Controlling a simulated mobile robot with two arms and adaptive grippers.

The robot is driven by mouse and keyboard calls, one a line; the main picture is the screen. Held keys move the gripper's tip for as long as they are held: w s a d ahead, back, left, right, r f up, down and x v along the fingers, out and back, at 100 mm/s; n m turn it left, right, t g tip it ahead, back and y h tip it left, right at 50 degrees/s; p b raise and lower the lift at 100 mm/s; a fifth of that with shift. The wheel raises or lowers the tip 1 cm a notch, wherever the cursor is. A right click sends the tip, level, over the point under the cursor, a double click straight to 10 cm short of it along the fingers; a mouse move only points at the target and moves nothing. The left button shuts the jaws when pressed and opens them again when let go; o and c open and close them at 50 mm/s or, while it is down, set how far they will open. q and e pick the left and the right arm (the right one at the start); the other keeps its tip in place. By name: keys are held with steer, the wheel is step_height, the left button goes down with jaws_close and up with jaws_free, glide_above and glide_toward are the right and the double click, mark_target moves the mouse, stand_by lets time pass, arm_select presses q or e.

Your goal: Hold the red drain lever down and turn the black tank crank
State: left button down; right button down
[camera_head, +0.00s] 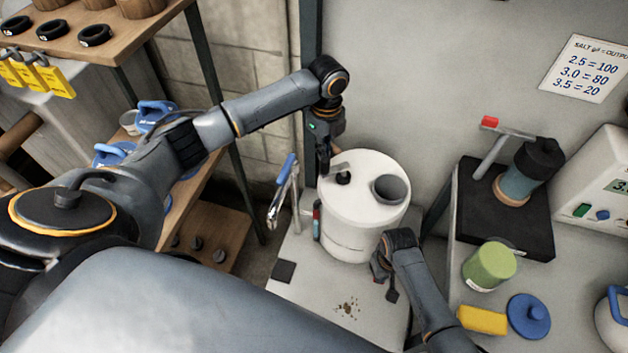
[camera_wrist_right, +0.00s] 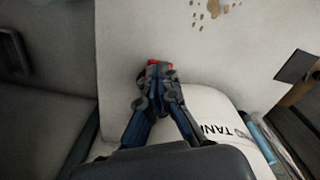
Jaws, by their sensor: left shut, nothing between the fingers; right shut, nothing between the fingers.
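The white tank (camera_head: 345,236) stands on the light grey bench, with its lettered side partly showing in the right wrist view (camera_wrist_right: 210,108). The black crank (camera_head: 343,178) is on its lid, beside a round grey opening. My left gripper (camera_head: 323,168) is shut and empty, pointing down just left of the crank; I cannot tell whether they touch. My right gripper (camera_head: 378,272) is shut and empty, low at the tank's front. In the right wrist view, red parts, likely the drain lever (camera_wrist_right: 154,62), show at its fingertips (camera_wrist_right: 155,76), which hide most of it. Contact is unclear.
A metal tap with a blue handle (camera_head: 285,170) stands left of the tank. A black stand (camera_head: 510,222) with a red-tipped handle (camera_head: 489,122), a green jar (camera_head: 488,266), a yellow sponge (camera_head: 482,320) and a blue lid (camera_head: 528,315) are to the right.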

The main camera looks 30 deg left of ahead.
arm_select(q)
steer(key=shift+w+d, duration=0.1)
steer(key=shift+w, duration=0.5)
arm_select(e)
steer(key=shift+w+a, duration=0.1)
steer(key=shift+a, duration=0.05)
arm_select(q)
steer(key=shift+w+d, duration=0.2)
steer(key=shift+w, duration=0.2)
arm_select(e)
steer(key=shift+w, duration=0.15)
arm_select(q)
steer(key=shift+s+r, duration=0.1)
steer(key=shift+r, duration=0.15)
step_height(320, 180, up, 8)
arm_select(e)
step_height(320, 180, up, 7)
stand_by(0.5)
